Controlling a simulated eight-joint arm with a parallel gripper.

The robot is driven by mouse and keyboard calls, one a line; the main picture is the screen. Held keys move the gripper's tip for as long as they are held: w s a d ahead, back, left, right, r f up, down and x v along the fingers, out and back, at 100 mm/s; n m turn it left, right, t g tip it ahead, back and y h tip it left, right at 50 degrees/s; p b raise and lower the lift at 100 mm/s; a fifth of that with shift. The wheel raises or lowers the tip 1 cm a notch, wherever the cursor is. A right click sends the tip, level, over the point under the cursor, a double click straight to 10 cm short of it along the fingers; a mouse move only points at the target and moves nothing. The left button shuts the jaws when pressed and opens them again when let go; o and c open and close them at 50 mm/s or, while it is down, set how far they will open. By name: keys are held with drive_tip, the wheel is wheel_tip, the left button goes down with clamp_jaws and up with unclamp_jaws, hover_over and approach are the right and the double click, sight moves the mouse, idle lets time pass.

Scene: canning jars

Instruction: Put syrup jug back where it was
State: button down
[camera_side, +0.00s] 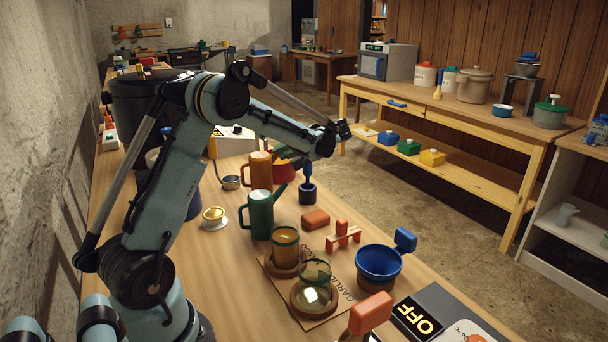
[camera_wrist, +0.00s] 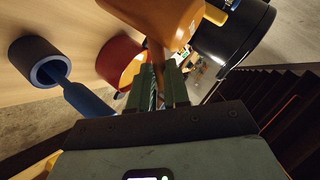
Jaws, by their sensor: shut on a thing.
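The syrup jug appears to be the orange jug (camera_side: 260,170), upright behind the green jug (camera_side: 261,216) in the side view, with its handle on the left. Whether its base touches the table is hidden by the green jug. My gripper (camera_wrist: 158,84) is shut on a narrow orange-brown part of the orange jug (camera_wrist: 155,18), close in front of the wrist camera. In the side view my wrist is up and to the right of the jug, and the fingertips are hard to make out.
A red vessel (camera_wrist: 118,58) and a blue cup with a handle (camera_wrist: 38,62) stand close by. Glass jars (camera_side: 314,276) stand on a board in front. A blue funnel (camera_side: 379,262) and an orange block (camera_side: 315,219) are to the right. A black pot (camera_wrist: 232,30) is near.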

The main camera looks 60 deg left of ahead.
drive_tip(key=shift+f, duration=2.5)
drive_tip(key=c, duration=1.1)
unclamp_jaws()
drive_tip(key=v, duration=1.3)
drive_tip(key=s+d+f+m+t+h, duration=0.1)
drive_tip(key=s+d+m+t+h, duration=0.4)
drive_tip(key=d, duration=0.6)
drive_tip(key=s+d+f+m+t+h, duration=0.1)
drive_tip(key=s+d+m+t+h, duration=0.4)
drive_tip(key=s+d, duration=0.3)
drive_tip(key=d+t+h, duration=0.1)
drive_tip(key=d, duration=0.2)
drive_tip(key=shift+s+d+m, duration=0.35)
drive_tip(key=shift+d+m, duration=0.05)
